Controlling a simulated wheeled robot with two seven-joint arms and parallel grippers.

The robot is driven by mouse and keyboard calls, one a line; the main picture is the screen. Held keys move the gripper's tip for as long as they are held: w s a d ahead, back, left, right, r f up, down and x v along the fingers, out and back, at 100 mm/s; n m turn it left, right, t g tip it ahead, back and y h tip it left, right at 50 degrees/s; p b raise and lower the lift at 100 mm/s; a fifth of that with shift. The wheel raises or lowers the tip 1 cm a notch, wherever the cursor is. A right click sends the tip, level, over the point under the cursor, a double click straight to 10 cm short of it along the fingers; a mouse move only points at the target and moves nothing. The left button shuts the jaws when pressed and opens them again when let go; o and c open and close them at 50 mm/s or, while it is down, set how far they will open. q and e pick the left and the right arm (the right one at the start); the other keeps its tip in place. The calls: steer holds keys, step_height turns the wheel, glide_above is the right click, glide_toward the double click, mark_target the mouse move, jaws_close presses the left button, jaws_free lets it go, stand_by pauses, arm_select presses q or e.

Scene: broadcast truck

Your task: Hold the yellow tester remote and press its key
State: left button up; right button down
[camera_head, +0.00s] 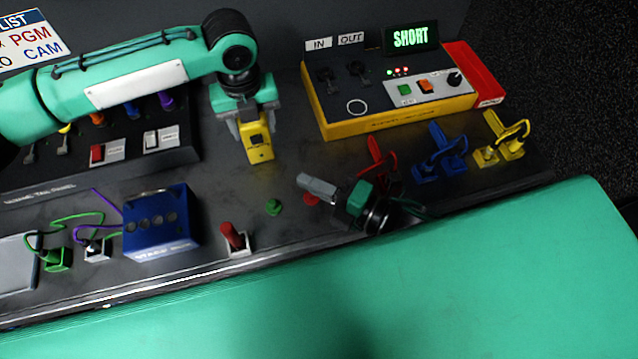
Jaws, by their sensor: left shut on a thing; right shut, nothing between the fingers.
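The yellow tester remote (261,153) is a small yellow block with a dark patch on its face. My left gripper (252,122) is shut on it and holds it upright over the dark desk, left of the tester box. My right gripper (308,184) is shut and empty. It points left, to the right of and below the remote, apart from it. The yellow tester box (385,120) at the back right has a green display (411,37) reading "SHORT". The remote's key cannot be made out clearly.
A green button (274,207) and a red button (311,199) are on the desk (215,215). A red lever (233,238) and a blue box (160,223) stand at front left. Red, blue (440,155) and yellow (503,140) cable pieces lie at right.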

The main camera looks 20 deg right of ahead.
arm_select(q)
steer(key=shift+a+f, duration=0.1)
arm_select(e)
steer(key=shift+s+d, duration=0.5)
arm_select(q)
steer(key=o, duration=1.2)
steer(key=shift+w, duration=0.15)
arm_select(e)
steer(key=shift+w, duration=0.1)
arm_select(q)
step_height(320, 180, up, 12)
